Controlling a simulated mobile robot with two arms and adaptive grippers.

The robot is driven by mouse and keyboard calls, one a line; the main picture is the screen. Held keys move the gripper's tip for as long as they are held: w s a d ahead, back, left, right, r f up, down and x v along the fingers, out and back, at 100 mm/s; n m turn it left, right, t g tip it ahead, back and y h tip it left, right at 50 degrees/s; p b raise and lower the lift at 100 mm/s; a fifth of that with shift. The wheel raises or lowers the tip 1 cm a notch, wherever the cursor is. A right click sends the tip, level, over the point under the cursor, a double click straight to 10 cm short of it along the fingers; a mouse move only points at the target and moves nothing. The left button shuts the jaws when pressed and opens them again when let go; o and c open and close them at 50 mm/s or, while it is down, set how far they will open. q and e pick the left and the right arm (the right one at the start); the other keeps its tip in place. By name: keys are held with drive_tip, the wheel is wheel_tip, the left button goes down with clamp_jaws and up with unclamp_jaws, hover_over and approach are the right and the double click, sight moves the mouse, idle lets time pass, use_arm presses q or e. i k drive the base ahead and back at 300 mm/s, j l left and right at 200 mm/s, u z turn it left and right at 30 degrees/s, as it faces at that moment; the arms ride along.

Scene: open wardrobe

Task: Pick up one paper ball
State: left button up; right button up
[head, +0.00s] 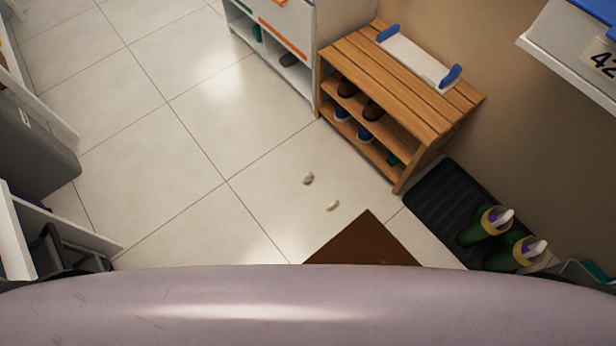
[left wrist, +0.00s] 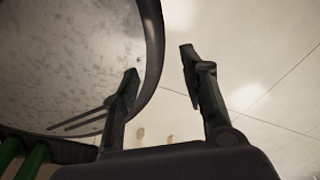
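Two small cream paper balls lie on the tiled floor in the head view, one paper ball (head: 308,178) near the middle and a second paper ball (head: 332,205) a little lower and to the right. In the left wrist view two small pale shapes, likely the same balls, show low in the picture, one pale shape (left wrist: 140,135) left of the other pale shape (left wrist: 171,139). My left gripper (left wrist: 159,61) is open, with nothing between its fingers. I cannot make it out in the head view. My right gripper is not in view.
A brown mat (head: 367,243) lies just below the balls. A wooden shoe bench (head: 440,103) stands at upper right, beside a black tray (head: 436,193) with green boots (head: 482,231). A white cabinet (head: 298,77) stands at the back. The floor left of the balls is clear.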

sight(307, 178)
drive_tip(key=z, duration=0.4)
drive_tip(key=i+j+z, duration=0.15)
drive_tip(key=j+z, duration=0.4)
drive_tip(key=z, duration=0.2)
drive_tip(key=i+j+z, duration=0.1)
drive_tip(key=j+z, duration=0.65)
